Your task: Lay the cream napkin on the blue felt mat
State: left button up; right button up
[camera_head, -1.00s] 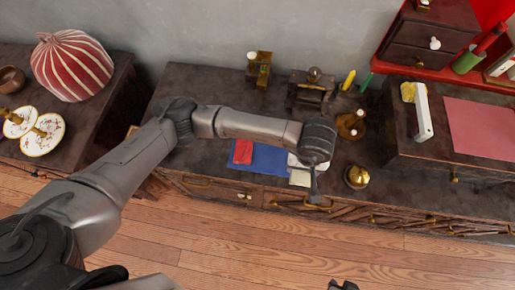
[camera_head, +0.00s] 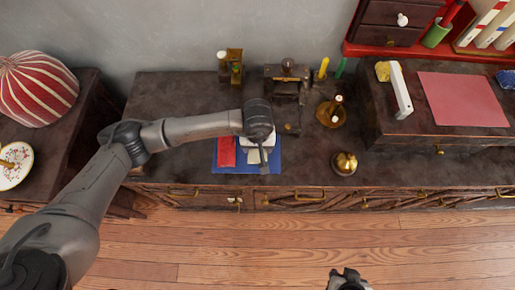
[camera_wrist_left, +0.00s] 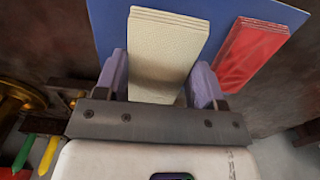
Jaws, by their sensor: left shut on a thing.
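The blue felt mat (camera_head: 274,158) lies flat on the dark cabinet top; it also fills the upper part of the left wrist view (camera_wrist_left: 112,18). A folded red napkin (camera_head: 227,153) lies on the mat's left part in the head view. The folded cream napkin (camera_wrist_left: 168,45) is between the two fingers of my left gripper (camera_wrist_left: 165,85), which is shut on it. In the head view my left gripper (camera_head: 263,162) is over the mat, partly hiding the cream napkin. Whether the napkin touches the mat is unclear. My right gripper (camera_head: 347,280) shows only partly at the bottom edge.
A brass bell-like object (camera_head: 344,163) stands right of the mat. A brass bowl-like piece (camera_head: 331,112) and a dark stand (camera_head: 287,85) are behind it. A raised dark chest (camera_head: 440,130) with a pink sheet (camera_head: 462,100) is at right.

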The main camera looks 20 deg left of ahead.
pick_arm(q)
jog(key=shift+s+f, duration=0.1)
jog(key=shift+f, duration=1.2)
jog(key=shift+b, duration=0.3)
jog(key=shift+f, duration=0.2)
jog(key=o, duration=0.9)
jog(key=shift+r, duration=0.15)
jog(key=shift+r, duration=0.3)
notch_tip(320, 180, up, 10)
jog(key=p, duration=0.2)
jog(key=shift+f+p, duration=0.15)
jog(key=shift+p, duration=0.2)
jog(key=shift+r, duration=0.9)
